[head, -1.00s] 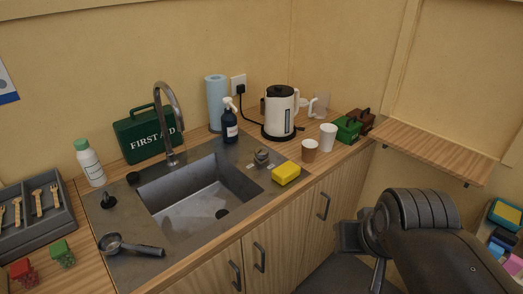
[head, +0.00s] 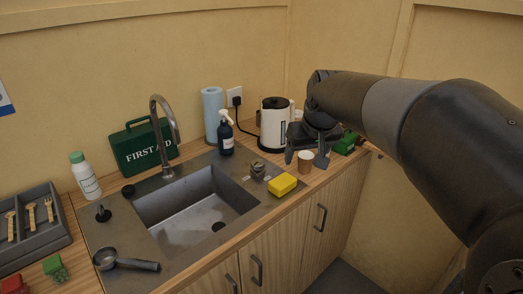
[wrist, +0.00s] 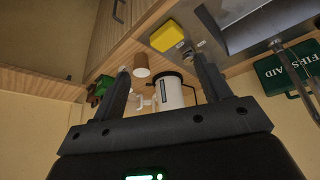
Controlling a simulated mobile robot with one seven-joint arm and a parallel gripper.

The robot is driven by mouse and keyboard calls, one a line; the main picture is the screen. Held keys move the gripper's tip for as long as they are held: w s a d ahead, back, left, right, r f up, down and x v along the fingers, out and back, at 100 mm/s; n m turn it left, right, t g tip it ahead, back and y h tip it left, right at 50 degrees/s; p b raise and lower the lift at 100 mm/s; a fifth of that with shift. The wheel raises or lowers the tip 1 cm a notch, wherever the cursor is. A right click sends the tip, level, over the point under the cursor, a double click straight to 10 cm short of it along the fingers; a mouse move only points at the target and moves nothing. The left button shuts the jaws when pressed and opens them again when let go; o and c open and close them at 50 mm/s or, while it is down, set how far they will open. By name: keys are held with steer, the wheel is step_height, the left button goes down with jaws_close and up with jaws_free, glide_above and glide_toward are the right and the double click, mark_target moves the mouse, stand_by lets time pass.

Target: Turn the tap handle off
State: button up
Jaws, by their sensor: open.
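The metal tap handle (head: 258,171) stands on the steel deck at the right of the sink (head: 165,205), with small pale marks beside it. It also shows small in the wrist view (wrist: 188,51), near the right fingertip. The curved tap spout (head: 163,125) rises behind the basin; I see no water running. My gripper (head: 306,158) is open and empty, to the right of the handle and apart from it. In the wrist view my gripper (wrist: 157,66) has its two fingers spread, pointing toward the counter. Which way the handle is turned is too small to tell.
A yellow sponge (head: 282,184) lies just right of the handle. A brown cup (head: 305,162) stands near my fingers, with the white kettle (head: 273,125) behind. A spray bottle (head: 226,135) and paper roll (head: 212,112) stand behind the sink.

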steer(key=w+a+f+n, duration=0.1)
steer(key=w+a+f, duration=0.15)
steer(key=w, duration=0.35)
steer(key=w+a+f, duration=0.1)
steer(key=w+a, duration=0.2)
steer(key=w, duration=0.3)
steer(key=n+g+y, duration=0.1)
steer(key=n, duration=0.1)
glide_toward(258, 163)
steer(key=x, duration=0.8)
steer(key=shift+w+f, duration=0.3)
steer(key=c, duration=1)
